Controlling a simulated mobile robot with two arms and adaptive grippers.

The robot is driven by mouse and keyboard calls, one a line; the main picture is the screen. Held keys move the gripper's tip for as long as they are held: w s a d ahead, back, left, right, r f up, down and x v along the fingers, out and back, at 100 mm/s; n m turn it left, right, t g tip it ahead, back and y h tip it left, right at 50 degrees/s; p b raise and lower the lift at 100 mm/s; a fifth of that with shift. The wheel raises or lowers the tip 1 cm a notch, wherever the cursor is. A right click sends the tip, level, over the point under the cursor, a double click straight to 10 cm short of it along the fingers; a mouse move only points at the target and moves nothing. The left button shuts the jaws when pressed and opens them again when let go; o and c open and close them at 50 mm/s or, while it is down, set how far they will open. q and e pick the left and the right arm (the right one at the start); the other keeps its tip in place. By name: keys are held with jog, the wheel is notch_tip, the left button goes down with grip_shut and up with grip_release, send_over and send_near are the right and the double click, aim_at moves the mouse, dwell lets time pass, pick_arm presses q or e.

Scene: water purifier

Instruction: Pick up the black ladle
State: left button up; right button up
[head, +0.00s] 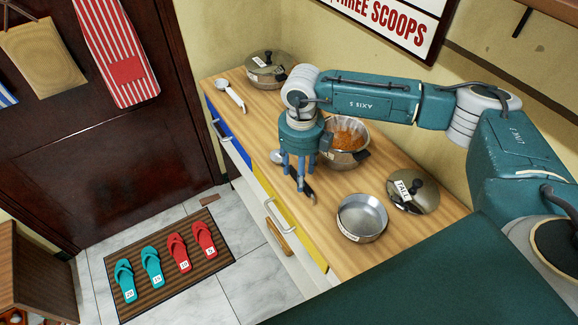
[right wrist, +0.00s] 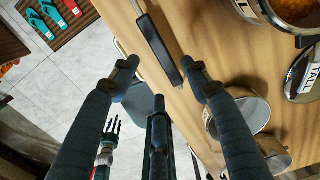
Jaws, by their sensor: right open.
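The black ladle lies on the wooden counter in the head view, with its black handle (head: 308,191) partly behind my right gripper (head: 298,179) and its metal bowl (head: 277,157) to the left. In the right wrist view the black handle (right wrist: 158,50) lies just beyond and between the fingertips of my right gripper (right wrist: 162,70). The fingers are spread and empty, above the handle; I cannot tell the exact gap. A hand-like part, likely my left gripper (right wrist: 110,132), shows low in the right wrist view.
A pot of orange food (head: 346,140) stands behind the gripper. An empty metal pan (head: 362,217) and a labelled lid (head: 412,192) are to the right. The counter's front edge is close.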

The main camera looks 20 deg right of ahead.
aim_at(293, 175)
jog(key=shift+w+f, duration=0.1)
jog(key=shift+f, duration=0.25)
jog(key=shift+w+d+f+p, duration=0.15)
jog(key=shift+f+p, duration=0.3)
jog(key=shift+f, duration=0.15)
jog(key=shift+w+d+f+p, duration=0.1)
jog(key=shift+w+f+p, duration=0.05)
jog(key=shift+f+p, duration=0.4)
notch_tip(293, 175, down, 3)
jog(key=shift+r, duration=0.1)
jog(key=shift+w, duration=0.1)
jog(key=shift+c, duration=0.8)
pick_arm(q)
jog(key=shift+w+d+r, duration=0.2)
jog(key=shift+d+r, duration=0.05)
jog(key=shift+r, duration=0.35)
jog(key=shift+w+d+r, duration=0.15)
jog(key=shift+d+r, duration=0.05)
jog(key=shift+r, duration=0.35)
pick_arm(e)
grip_shut()
